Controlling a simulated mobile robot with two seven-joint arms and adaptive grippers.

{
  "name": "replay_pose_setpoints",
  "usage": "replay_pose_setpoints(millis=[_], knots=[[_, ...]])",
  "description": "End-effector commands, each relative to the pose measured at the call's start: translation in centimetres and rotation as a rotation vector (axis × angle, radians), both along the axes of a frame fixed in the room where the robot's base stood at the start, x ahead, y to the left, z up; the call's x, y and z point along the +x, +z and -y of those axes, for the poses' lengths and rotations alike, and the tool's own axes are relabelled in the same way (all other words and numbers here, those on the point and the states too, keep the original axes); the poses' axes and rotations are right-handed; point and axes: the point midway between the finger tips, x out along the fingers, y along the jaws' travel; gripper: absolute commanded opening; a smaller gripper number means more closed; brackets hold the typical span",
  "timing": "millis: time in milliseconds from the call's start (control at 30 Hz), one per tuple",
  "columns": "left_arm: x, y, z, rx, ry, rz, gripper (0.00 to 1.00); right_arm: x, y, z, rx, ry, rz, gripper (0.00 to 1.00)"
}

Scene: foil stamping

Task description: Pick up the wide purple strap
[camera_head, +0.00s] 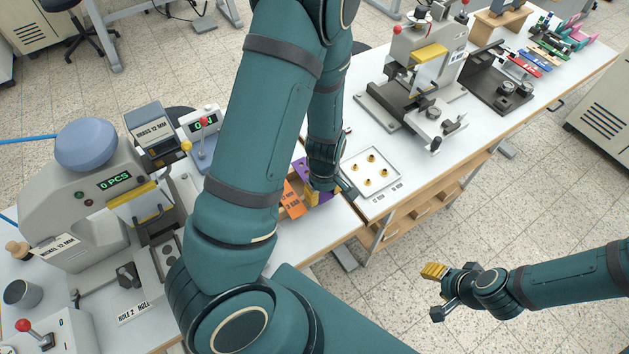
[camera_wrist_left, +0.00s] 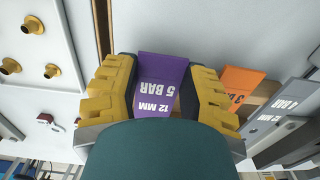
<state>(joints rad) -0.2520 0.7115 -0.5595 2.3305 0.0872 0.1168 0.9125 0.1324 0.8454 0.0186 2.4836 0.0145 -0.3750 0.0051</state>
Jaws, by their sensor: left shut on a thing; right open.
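The wide purple strap (camera_wrist_left: 161,72), printed "12 MM 5 BAR", lies between the yellow-padded fingers of my left gripper (camera_wrist_left: 162,95) in the left wrist view. That gripper is shut on it. In the head view my left gripper (camera_head: 322,190) is low over the white table, and my arm hides most of the strap. An orange strap (camera_head: 291,199) lies just left of it; it also shows in the left wrist view (camera_wrist_left: 240,82). My right gripper (camera_head: 437,292) is open and empty over the floor, at the right.
A square tray (camera_head: 381,188) with several brass eyelets stands right of my left gripper. Grey straps (camera_wrist_left: 275,120) lie beyond the orange one. A press marked 12 MM (camera_head: 60,205) stands at the left, another press (camera_head: 425,60) at the back. Floor is clear around my right gripper.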

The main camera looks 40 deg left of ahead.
Motion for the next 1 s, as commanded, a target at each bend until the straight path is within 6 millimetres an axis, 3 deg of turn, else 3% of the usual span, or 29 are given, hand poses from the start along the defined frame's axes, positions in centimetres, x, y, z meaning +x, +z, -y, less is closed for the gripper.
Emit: replay_pose_setpoints(millis=[233,633,800,1000], knots=[[0.2,1.7,-0.1,0.002,-0.001,0.005,0.20,0.0,0.7,0.0,0.000,0.000,0.000,0.47],[0.1,9.2,0.0,0.000,-0.002,0.004,0.20,0.0,3.5,0.1,0.006,0.001,0.001,0.47],[0.1,10.4,0.0,0.000,-0.002,0.002,0.20,-0.1,3.9,0.2,0.007,0.001,0.001,0.47],[0.0,10.5,0.0,0.001,0.000,0.001,0.20,-0.1,3.8,0.2,0.007,0.001,0.001,0.47]])
